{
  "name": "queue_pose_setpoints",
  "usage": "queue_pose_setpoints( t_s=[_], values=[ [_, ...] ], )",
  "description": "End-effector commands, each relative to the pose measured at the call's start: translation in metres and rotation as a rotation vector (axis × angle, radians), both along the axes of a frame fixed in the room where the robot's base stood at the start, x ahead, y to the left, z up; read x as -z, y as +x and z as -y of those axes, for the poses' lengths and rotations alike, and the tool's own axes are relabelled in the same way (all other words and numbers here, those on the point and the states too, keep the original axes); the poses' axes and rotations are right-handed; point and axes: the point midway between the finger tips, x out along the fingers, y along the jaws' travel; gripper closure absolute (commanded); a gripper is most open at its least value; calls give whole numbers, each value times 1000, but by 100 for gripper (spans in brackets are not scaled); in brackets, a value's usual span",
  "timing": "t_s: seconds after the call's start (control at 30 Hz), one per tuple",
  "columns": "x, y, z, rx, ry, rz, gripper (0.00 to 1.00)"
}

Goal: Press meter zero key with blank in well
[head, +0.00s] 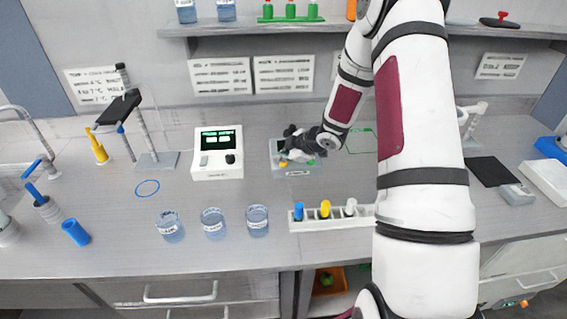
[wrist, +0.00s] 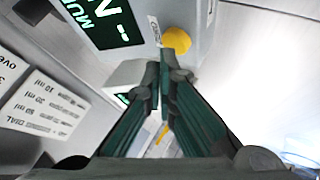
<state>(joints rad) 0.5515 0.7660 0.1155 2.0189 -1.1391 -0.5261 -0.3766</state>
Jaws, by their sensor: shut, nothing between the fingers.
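The meter (head: 278,172) is a pale box on the bench at the middle of the head view, partly covered by my gripper (head: 296,157). Its yellow round key (head: 283,164) shows at the gripper's left. In the wrist view, the yellow key (wrist: 176,40) lies just beyond the fingertips of my gripper (wrist: 166,72), which are shut and empty. A dark display (wrist: 108,22) with pale lettering is left of the key. I cannot tell whether the fingertips touch the key. The well and any blank in it are hidden or cannot be made out.
A white instrument (head: 218,165) with a lit green display and black knob stands left of the meter. Labelled beakers (head: 213,224) and a white rack (head: 330,223) with blue, yellow and white-topped items stand in front. A shelf (head: 270,28) runs above.

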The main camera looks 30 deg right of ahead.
Motion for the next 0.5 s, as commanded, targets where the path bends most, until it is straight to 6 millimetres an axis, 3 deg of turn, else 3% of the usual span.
queue_pose_setpoints(
  t_s=[0.5],
  values=[
    [6, 0, 0, 0, 1, -1, 100]
  ],
)
